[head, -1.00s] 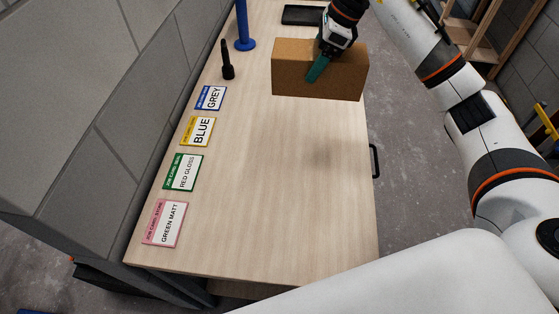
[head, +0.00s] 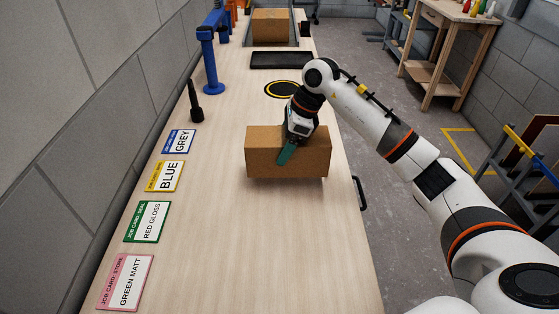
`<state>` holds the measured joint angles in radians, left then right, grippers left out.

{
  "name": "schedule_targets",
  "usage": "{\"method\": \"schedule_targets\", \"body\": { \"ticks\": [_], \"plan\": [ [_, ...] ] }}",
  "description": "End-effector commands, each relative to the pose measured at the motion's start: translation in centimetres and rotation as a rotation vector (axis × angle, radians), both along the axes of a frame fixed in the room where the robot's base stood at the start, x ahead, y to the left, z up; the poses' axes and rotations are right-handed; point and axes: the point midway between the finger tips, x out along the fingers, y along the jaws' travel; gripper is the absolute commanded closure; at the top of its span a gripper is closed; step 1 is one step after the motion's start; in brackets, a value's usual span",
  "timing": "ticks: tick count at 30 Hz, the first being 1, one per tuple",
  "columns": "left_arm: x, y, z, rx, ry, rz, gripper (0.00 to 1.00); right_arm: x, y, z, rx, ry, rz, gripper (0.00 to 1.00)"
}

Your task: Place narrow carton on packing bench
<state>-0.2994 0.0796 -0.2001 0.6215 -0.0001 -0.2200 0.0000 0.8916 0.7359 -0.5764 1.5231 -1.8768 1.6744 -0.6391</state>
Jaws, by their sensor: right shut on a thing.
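A brown carton (head: 262,158) is in my right gripper (head: 286,152), which is shut on it from above, with a teal finger against the near face. The carton is low over the pale wooden bench (head: 240,245), about level with the grey and blue cards. A shadow lies close under it; I cannot tell whether its base touches the bench. A second brown carton (head: 271,27) sits at the far end in a grey-sided holder. My left gripper is not in view.
Job cards, including a green one (head: 148,222) and a pink one (head: 125,283), line the left side. A black bottle-like tool (head: 196,104), a blue stand (head: 210,62), a yellow-black ring (head: 290,90) and a dark tray (head: 281,60) lie beyond. The near bench is clear.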

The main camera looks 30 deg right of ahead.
Motion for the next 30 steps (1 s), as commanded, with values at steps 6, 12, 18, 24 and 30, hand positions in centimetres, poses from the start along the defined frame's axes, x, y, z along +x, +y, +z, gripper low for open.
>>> {"method": "schedule_targets", "body": {
  "ticks": [6, 12, 18, 24, 30],
  "plan": [
    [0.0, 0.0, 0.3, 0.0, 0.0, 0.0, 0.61, 0.1, 0.0, -1.4, 0.002, -0.002, -0.001, 0.66],
    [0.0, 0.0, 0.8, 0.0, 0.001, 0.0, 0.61, 0.0, 0.0, -4.0, 0.002, -0.002, -0.001, 0.66],
    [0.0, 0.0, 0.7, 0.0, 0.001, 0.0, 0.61, 0.1, 0.0, -4.3, 0.001, -0.006, -0.001, 0.66],
    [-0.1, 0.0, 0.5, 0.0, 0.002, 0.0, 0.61, 0.0, 0.0, -4.7, 0.0, -0.002, -0.001, 0.2],
    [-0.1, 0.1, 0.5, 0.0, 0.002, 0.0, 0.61, 0.0, 0.0, -4.7, 0.0, -0.002, -0.001, 0.01]
  ]
}}
